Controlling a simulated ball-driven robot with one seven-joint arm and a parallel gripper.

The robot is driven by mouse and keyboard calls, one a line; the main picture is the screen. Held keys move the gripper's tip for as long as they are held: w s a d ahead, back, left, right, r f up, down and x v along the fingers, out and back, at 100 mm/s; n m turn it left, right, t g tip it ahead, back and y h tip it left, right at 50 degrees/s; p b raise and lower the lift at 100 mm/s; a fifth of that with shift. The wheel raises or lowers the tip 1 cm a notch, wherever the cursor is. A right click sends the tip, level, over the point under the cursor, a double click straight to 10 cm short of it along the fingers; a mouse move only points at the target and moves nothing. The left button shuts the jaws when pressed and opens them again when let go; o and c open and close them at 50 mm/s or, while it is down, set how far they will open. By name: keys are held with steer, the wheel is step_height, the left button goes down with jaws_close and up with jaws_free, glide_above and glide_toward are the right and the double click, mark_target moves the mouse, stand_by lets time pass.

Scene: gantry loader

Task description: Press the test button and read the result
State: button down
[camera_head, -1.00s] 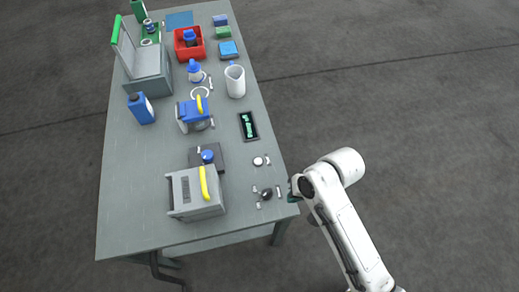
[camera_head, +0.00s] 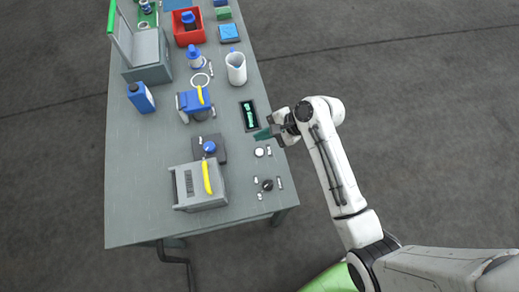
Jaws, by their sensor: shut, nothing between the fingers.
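A small dark display (camera_head: 250,115) with green characters, too small to read, lies near the table's right edge. Just below it is a round whitish button (camera_head: 259,152) with a small light piece beside it. A round blue knob (camera_head: 209,147) sits on a dark plate (camera_head: 219,143) further left. I cannot tell from any label which is the test button.
A grey box with a yellow handle (camera_head: 188,187) and a black knob (camera_head: 267,185) are at the near end. A blue device (camera_head: 194,103), white jug (camera_head: 236,69), blue bottle (camera_head: 141,97) and red bin (camera_head: 188,29) stand further back. The table's left side is mostly bare.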

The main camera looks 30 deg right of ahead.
steer(key=shift+f, duration=0.15)
steer(key=b, duration=0.9)
glide_above(262, 152)
step_height(262, 152, down, 7)
steer(key=shift+s+r, duration=0.1)
steer(key=shift+r, duration=0.1)
steer(key=shift+f, duration=0.95)
stand_by(0.6)
steer(key=shift+f, duration=0.4)
steer(key=shift+f, duration=0.4)
stand_by(0.7)
steer(key=shift+r, duration=0.1)
steer(key=shift+r+p, duration=0.75)
steer(key=shift+p, duration=0.5)
steer(key=shift+r, duration=0.1)
